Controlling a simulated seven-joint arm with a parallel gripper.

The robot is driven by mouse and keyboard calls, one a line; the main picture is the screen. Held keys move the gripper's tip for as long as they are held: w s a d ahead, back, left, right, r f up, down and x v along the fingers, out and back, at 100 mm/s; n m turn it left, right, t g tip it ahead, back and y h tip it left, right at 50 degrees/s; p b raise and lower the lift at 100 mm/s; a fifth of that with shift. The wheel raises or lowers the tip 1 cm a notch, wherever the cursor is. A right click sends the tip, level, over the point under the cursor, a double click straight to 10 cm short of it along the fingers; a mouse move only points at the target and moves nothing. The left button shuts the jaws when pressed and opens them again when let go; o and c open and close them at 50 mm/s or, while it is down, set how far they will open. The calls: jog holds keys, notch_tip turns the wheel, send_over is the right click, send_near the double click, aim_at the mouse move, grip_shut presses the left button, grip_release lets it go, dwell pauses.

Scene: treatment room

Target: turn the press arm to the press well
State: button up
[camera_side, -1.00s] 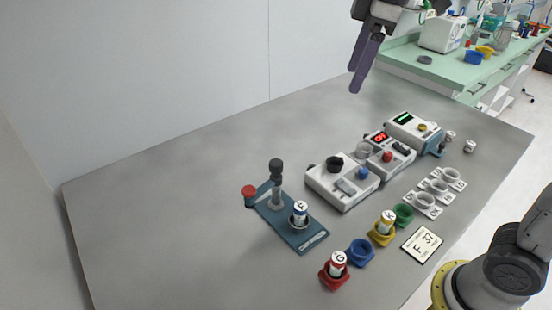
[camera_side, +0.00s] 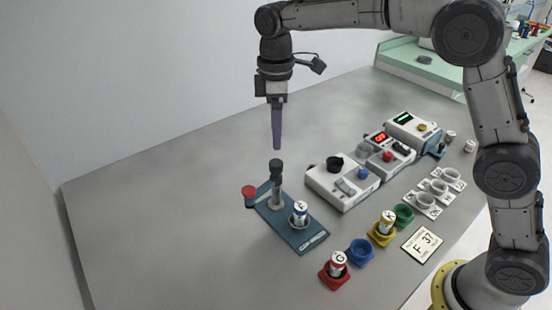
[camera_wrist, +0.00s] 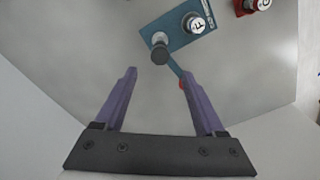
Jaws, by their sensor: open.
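The press stands on a blue base plate (camera_side: 307,238) on the grey table, with a dark-topped post (camera_side: 276,180). Its press arm (camera_side: 265,188) is a short blue bar with a red end (camera_side: 249,191), pointing left of the post and away from the well. A can marked F (camera_side: 299,212) stands upright in the press well (camera_side: 298,224). My gripper (camera_side: 277,147) hangs pointing down just above the post in the side view. In the wrist view my gripper (camera_wrist: 158,75) is open and empty, and the red end (camera_wrist: 182,84) shows near its right finger.
White devices (camera_side: 342,184) stand right of the press. A red holder (camera_side: 334,277) with can G, a blue holder (camera_side: 360,252), a yellow holder (camera_side: 381,236) and a green holder (camera_side: 403,215) line the front right. The table left of the press is clear.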

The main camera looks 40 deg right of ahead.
aim_at(276, 163)
notch_tip(276, 163, down, 9)
jog(key=shift+r, duration=0.15)
jog(key=shift+c, duration=0.4)
grip_shut()
dwell(1.1)
